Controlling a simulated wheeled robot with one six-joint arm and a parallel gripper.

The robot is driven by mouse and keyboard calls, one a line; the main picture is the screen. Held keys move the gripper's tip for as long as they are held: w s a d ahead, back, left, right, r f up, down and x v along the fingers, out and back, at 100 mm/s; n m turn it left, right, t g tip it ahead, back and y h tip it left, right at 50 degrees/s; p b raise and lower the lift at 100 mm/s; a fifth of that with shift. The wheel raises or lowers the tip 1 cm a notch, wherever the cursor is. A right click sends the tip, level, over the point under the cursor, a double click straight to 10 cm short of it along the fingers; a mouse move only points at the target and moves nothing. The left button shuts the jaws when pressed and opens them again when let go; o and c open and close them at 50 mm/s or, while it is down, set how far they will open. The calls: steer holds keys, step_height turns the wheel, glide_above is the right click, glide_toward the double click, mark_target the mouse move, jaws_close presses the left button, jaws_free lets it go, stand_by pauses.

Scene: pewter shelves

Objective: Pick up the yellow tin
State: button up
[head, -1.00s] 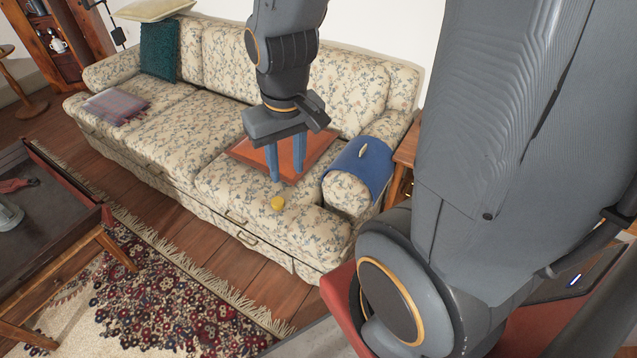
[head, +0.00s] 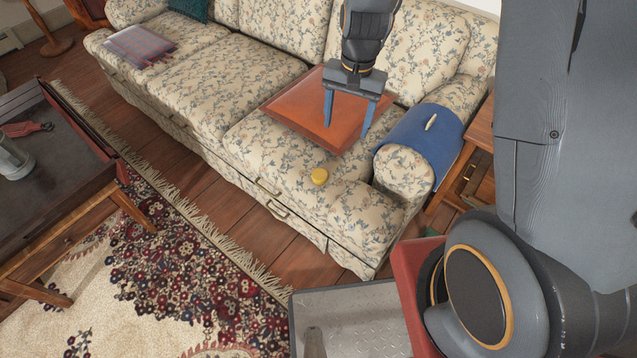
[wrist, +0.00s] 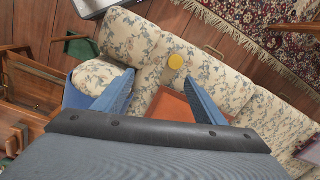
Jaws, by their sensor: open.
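The yellow tin (head: 319,177) is small and round and sits on the floral sofa's seat, close to its front edge. In the wrist view the tin (wrist: 176,61) lies beyond the fingertips, roughly midway between them. My gripper (head: 346,133) is open and empty, with two blue fingers pointing down. In the head view it appears behind the tin, over the orange-brown cushion. It also shows in the wrist view (wrist: 158,82). Nothing hides the tin.
The orange-brown cushion (head: 300,105) lies on the sofa (head: 213,88) behind the tin. A blue cloth (head: 428,140) with a pale object on it covers the right armrest. A wooden side table (head: 480,135) stands at the right. A dark-topped table (head: 60,185) is at left.

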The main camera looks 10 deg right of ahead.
mark_target(320, 174)
steer(key=w+a+f+m+b, duration=0.1)
steer(key=w+f+b, duration=0.1)
steer(key=f, duration=0.4)
steer(key=w+a+f+m+b, duration=0.1)
steer(key=w+a+f+b, duration=0.1)
steer(key=f, duration=0.5)
steer(key=w+a+f+m+g+b, duration=0.1)
steer(key=w+a+f+b, duration=0.1)
steer(key=f, duration=0.5)
steer(key=shift+w+f+m+b, duration=0.15)
steer(key=shift+w+m+b, duration=0.2)
steer(key=shift+w, duration=0.1)
steer(key=shift+s+a+f, duration=0.15)
steer(key=shift+f, duration=1.15)
steer(key=shift+s+a+f, duration=0.1)
steer(key=shift+s+f, duration=0.1)
steer(key=shift+f, duration=1.1)
steer(key=shift+s+a+f, duration=0.15)
steer(key=shift+f, duration=1.15)
steer(key=c, duration=1.1)
